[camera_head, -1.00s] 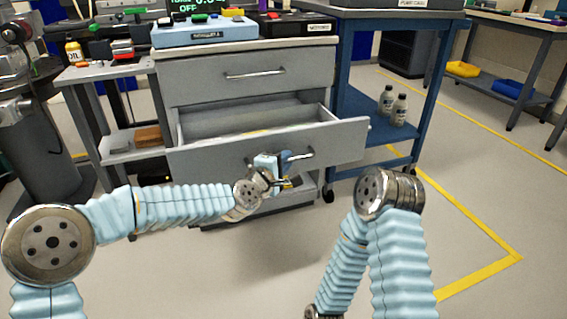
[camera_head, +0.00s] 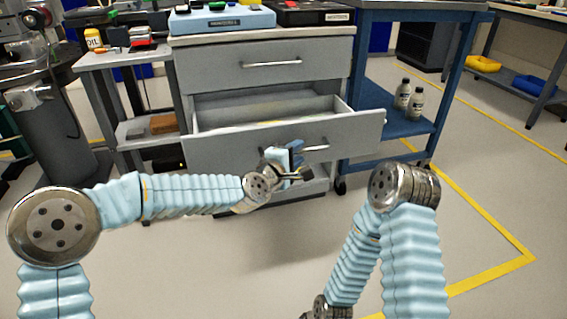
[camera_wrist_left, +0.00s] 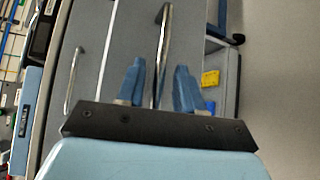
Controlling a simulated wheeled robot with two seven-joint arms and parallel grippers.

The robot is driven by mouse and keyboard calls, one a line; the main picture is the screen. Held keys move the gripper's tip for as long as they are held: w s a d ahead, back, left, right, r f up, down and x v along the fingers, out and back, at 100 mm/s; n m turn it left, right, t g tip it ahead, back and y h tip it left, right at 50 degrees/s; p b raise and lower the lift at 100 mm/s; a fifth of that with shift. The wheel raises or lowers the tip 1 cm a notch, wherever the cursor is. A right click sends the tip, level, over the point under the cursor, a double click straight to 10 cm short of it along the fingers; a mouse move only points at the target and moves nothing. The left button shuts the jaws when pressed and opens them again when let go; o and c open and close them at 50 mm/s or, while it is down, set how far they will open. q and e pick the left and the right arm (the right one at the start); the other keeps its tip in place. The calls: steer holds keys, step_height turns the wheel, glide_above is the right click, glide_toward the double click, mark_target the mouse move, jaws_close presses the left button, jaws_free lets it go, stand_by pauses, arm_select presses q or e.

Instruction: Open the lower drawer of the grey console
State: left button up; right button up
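The grey console (camera_head: 262,48) stands ahead in the head view. Its lower drawer (camera_head: 230,153) is pulled well out, and its inside shows. My left gripper (camera_head: 290,158) is at the drawer's front by the bar handle (camera_head: 318,148). In the left wrist view its blue fingers (camera_wrist_left: 158,88) stand apart, one on each side of the handle (camera_wrist_left: 163,40), with a gap showing on both sides. Part of the handle is hidden behind the gripper in the head view. My right arm shows at the right, but its gripper is out of view.
The upper drawer (camera_head: 240,76) is shut. A blue cart (camera_head: 380,123) with bottles (camera_head: 402,94) stands close on the right. A grey side table (camera_head: 120,58) stands on the left. The floor in front of the console is clear.

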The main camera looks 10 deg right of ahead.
arm_select(q)
steer(key=v, duration=1.2)
steer(key=shift+s+a, duration=0.1)
steer(key=shift+s, duration=0.05)
